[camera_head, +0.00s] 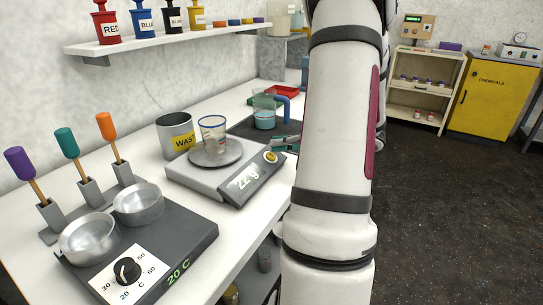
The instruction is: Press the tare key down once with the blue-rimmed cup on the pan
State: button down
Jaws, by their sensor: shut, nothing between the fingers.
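The blue-rimmed cup (213,134) is clear and stands upright on the round grey pan (232,153) of the scale. The scale (198,178) has a dark sloped front panel with a lit display (244,178) that seems to read 22 g. The tare key (271,157) looks like a round yellow button at the panel's far right end. My gripper (284,143) shows teal fingers just beyond and right of that key, shut and empty. My arm hides part of it, and I cannot tell whether it touches the key.
A waste can (177,134) stands behind the scale, and a hotplate (185,235) with two metal bowls is in front. A beaker with teal liquid (264,117) sits on a dark mat. Coloured bottles line the wall shelf (165,40). The floor at right is clear.

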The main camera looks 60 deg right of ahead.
jog(key=shift+w+f, duration=0.1)
jog(key=shift+f, duration=0.05)
jog(key=shift+w+f, duration=0.1)
jog(key=shift+f, duration=0.15)
jog(key=shift+w+f+b, duration=0.15)
jog(key=shift+f+b, duration=0.2)
jog(key=shift+f, duration=0.05)
dwell(1.0)
jog(key=shift+r, duration=0.1)
jog(key=shift+s+r+p, duration=0.35)
jog(key=shift+r+p, duration=0.35)
jog(key=shift+p, duration=0.1)
jog(key=r+p, duration=0.1)
jog(key=s+r+p, duration=0.1)
jog(key=r, duration=0.1)
jog(key=s+r+p, duration=0.1)
jog(key=p, duration=0.1)
jog(key=shift+r, duration=0.25)
dwell(0.6)
